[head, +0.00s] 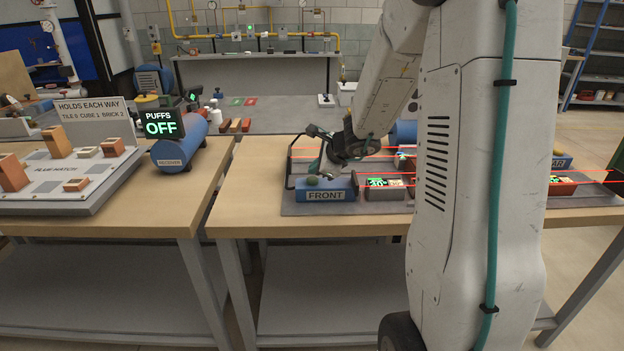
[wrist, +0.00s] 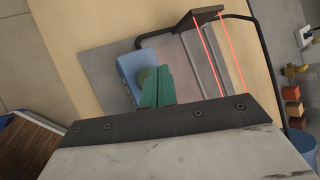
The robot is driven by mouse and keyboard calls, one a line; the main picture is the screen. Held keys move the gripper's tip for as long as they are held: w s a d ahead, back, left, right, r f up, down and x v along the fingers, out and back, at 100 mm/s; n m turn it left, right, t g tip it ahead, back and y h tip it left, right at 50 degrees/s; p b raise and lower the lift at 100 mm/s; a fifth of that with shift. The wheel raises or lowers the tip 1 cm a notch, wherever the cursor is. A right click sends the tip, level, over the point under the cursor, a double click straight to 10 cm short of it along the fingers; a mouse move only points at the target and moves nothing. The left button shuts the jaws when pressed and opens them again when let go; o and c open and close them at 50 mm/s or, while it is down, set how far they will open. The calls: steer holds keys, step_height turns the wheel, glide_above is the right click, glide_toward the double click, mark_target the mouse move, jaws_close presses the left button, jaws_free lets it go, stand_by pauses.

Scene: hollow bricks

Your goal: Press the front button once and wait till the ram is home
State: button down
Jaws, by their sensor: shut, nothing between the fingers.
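The blue block labelled FRONT (head: 338,194) sits at the front left of a grey mat on the right table. It carries a green domed button (head: 312,181). The block (wrist: 128,65) and the button (wrist: 145,74) also show in the wrist view. My gripper (head: 328,174) is shut and empty, tipped down close above the block beside the button. In the wrist view its teal fingers (wrist: 157,86) overlap part of the button; I cannot tell whether they touch it. The ram cannot be made out; my arm hides much of the middle of the mat.
A black tube frame (head: 290,165) stands around the block's left side, and red beams (head: 540,172) cross the mat. A dark box with a green display (head: 385,192) sits right of the block. On the left table a sign reads PUFFS OFF (head: 160,124) beside a blue receiver (head: 182,145).

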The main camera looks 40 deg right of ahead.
mark_target(315, 180)
steer(key=shift+f, duration=0.1)
stand_by(0.3)
steer(key=shift+f, duration=0.3)
steer(key=shift+f, duration=0.5)
stand_by(0.6)
steer(key=shift+r, duration=0.9)
steer(key=shift+r, duration=2.55)
